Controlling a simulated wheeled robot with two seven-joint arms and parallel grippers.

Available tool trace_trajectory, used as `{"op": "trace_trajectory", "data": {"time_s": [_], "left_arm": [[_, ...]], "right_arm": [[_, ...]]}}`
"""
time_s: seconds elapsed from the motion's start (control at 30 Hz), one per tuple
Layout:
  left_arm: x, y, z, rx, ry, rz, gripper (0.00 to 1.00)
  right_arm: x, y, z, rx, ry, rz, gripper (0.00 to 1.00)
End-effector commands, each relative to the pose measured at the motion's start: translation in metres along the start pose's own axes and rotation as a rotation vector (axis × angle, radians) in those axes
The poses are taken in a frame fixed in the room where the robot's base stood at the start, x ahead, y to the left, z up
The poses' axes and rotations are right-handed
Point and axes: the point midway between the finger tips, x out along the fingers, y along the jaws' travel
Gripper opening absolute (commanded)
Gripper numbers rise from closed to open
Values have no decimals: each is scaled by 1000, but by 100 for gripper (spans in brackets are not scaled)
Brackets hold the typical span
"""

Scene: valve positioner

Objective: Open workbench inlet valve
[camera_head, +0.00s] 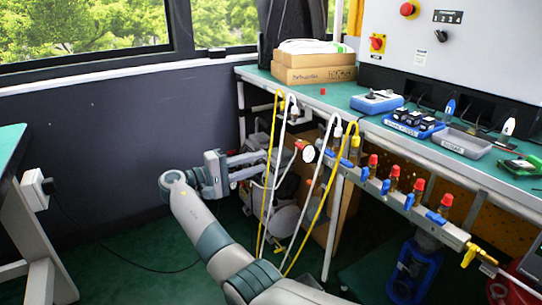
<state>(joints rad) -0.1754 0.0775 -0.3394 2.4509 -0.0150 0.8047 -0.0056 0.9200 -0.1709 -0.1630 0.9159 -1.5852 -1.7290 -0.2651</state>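The workbench (338,102) has a green top and a pale metal rail along its front edge. A row of valves with blue handles hangs on the rail, among them one near the middle (408,201); several have red caps. A yellow-handled valve (470,254) sits at the right end. At the left end are a small round white gauge (308,154) and a red part (299,145). I cannot tell which valve is the inlet valve. My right gripper (262,166) is open, its fingers pointing right, near the hanging hoses left of the gauge. My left gripper is out of view.
White and yellow hoses (325,190) hang in loops between the gripper and the valve row. A bench leg (333,228) stands behind my arm.

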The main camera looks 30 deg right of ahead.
Motion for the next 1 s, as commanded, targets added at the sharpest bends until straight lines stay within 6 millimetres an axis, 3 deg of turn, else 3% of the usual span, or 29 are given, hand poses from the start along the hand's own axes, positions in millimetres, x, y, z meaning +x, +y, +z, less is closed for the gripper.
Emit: {"op": "trace_trajectory", "data": {"time_s": [0.1,0.3,0.83,1.0], "left_arm": [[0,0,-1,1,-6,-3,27],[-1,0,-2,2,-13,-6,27],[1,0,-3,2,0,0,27],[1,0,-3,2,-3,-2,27]], "right_arm": [[-15,1,0,0,1,0,27],[-25,0,0,0,0,1,27],[-25,-1,-1,1,4,-1,27],[-22,-14,-9,10,72,-25,27]]}}
